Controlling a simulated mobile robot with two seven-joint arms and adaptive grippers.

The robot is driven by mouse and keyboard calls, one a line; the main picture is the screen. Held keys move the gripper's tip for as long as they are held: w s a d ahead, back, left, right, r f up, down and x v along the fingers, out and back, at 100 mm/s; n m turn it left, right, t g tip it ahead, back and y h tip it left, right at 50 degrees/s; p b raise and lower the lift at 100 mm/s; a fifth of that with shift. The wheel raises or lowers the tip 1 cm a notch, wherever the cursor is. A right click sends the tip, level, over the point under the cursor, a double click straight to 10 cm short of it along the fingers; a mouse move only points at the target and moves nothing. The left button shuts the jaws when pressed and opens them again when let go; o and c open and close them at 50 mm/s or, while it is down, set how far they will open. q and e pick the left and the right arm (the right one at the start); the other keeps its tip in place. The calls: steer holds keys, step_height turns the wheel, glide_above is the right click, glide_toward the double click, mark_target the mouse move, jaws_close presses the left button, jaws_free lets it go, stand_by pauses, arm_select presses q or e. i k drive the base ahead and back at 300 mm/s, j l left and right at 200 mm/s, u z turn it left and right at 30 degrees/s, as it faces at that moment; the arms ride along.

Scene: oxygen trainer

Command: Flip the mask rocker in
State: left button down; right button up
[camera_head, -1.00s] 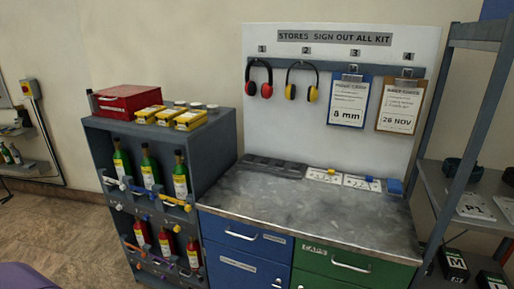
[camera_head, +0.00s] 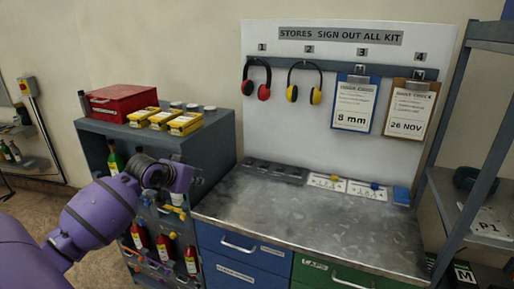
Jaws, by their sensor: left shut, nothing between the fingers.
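I cannot pick out a mask rocker anywhere in the head view. My left arm comes in from the left, purple with dark joints. My left gripper (camera_head: 177,200) is at its far end, small and partly hidden by the wrist, in front of the bottle rack (camera_head: 210,160). It is shut and empty. My right gripper is not in view.
A red box (camera_head: 122,103) and yellow boxes (camera_head: 184,124) sit on top. The metal worktop (camera_head: 310,215) is mostly clear. Shelving (camera_head: 455,190) stands at the right.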

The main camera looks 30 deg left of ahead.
mark_target(250, 161)
steer(key=i+j, duration=0.1)
steer(key=i, duration=0.5)
steer(key=i+j, duration=0.1)
steer(key=i, duration=0.5)
